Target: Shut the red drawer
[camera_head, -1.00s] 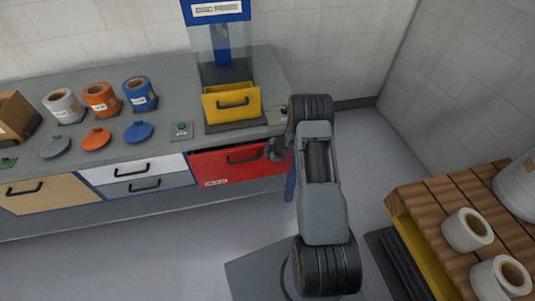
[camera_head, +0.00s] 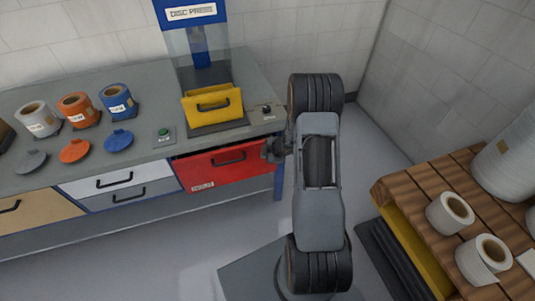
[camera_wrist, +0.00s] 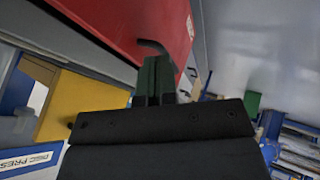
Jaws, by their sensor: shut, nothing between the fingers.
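The red drawer (camera_head: 222,172) is at the right end of the bench front, with a dark bar handle (camera_head: 229,158). A thin dark strip shows above its front, so it looks slightly open. My gripper (camera_head: 271,150) is beside the right end of the drawer front, partly hidden by my arm. In the wrist view the red drawer front (camera_wrist: 130,22) fills the top, its handle (camera_wrist: 156,47) just beyond the shut, empty fingertips of my gripper (camera_wrist: 156,62). I cannot tell whether they touch it.
The disc press (camera_head: 192,12) and a yellow bin (camera_head: 213,106) stand on the bench (camera_head: 150,152) above the drawer. A white drawer (camera_head: 115,181) is to the left. A wooden pallet (camera_head: 405,192) with white rolls stands at the right. The floor before the bench is clear.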

